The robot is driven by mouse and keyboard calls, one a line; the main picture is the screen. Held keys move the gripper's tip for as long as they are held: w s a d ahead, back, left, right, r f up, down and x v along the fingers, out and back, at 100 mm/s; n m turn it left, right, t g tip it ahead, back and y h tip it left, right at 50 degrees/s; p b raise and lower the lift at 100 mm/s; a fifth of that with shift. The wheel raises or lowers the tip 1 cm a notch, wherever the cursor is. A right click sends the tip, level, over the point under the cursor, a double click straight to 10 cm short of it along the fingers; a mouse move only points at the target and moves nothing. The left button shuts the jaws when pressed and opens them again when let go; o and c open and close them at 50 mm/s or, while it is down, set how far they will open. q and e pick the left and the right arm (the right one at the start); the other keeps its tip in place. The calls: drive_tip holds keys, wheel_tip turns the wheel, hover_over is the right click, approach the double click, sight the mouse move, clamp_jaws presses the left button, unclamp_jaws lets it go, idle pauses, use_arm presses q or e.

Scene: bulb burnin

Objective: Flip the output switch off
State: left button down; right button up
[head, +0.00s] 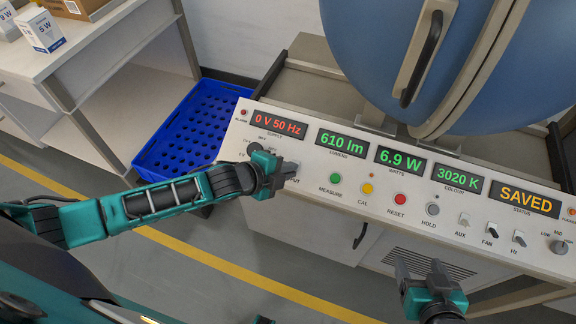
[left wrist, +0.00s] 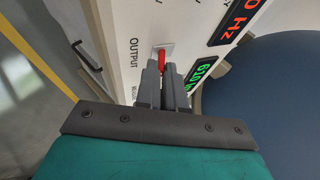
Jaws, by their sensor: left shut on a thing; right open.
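The output switch (left wrist: 162,57) shows in the left wrist view as a red lever on a pale plate, beside the OUTPUT label on the white panel. My left gripper (left wrist: 163,72) is shut on this lever, with its fingertips close to the panel. In the head view my left gripper (head: 289,169) is at the left part of the control panel (head: 310,185) and hides the switch; only part of the label shows. The supply display (head: 280,124) reads 0 V 50 Hz in red. My right gripper (head: 421,270) is open and empty in front of the panel's lower edge.
Right of the switch are the green MEASURE (head: 335,178), yellow CAL (head: 367,188) and red RESET (head: 400,198) buttons, then small toggles. A status display (head: 521,198) reads SAVED. A blue sphere (head: 380,50) stands behind. A blue crate (head: 185,135) lies on the floor at left.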

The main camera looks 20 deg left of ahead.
use_arm(q)
drive_tip(key=shift+s+f+t+b, duration=0.2)
drive_tip(key=shift+f+t+b, duration=0.1)
drive_tip(key=shift+t, duration=0.1)
idle(0.3)
drive_tip(key=c, duration=1.5)
unclamp_jaws()
drive_tip(key=p+v, duration=0.2)
drive_tip(key=v, duration=1.1)
drive_tip(key=shift+a+f, duration=0.1)
drive_tip(key=shift+f, duration=0.05)
